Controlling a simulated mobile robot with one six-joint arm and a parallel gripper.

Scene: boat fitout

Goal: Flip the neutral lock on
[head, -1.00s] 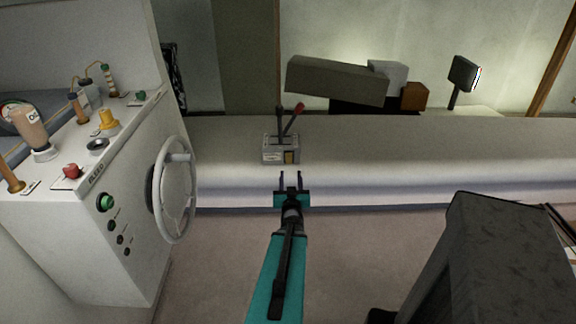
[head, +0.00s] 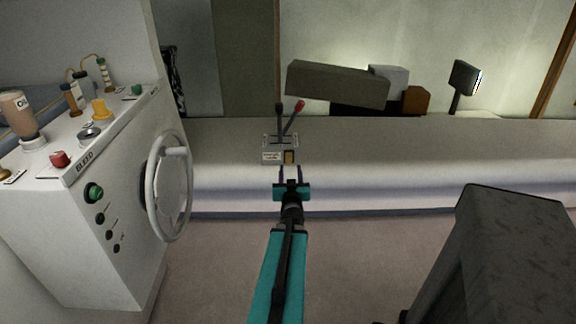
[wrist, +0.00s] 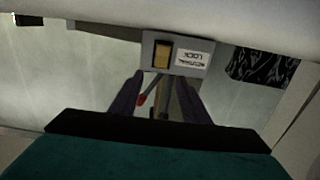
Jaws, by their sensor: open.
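The neutral lock is a small amber rocker switch (head: 289,157) on the front face of a grey lever box (head: 280,143), beside a white label. In the wrist view the amber switch (wrist: 163,53) sits left of the upside-down "NEUTRAL LOCK" label (wrist: 192,58). A black-knobbed lever (head: 279,115) and a red-knobbed lever (head: 295,116) rise from the box. My gripper (head: 290,170) is open and empty, just in front of and slightly below the switch. In the wrist view its two fingers (wrist: 157,92) point toward the box, one to each side.
The box stands on a long pale bench (head: 400,140). A white console (head: 110,190) with a handwheel (head: 170,185) is on the left. A dark grey block (head: 515,250) is at the lower right. The bench right of the box is clear.

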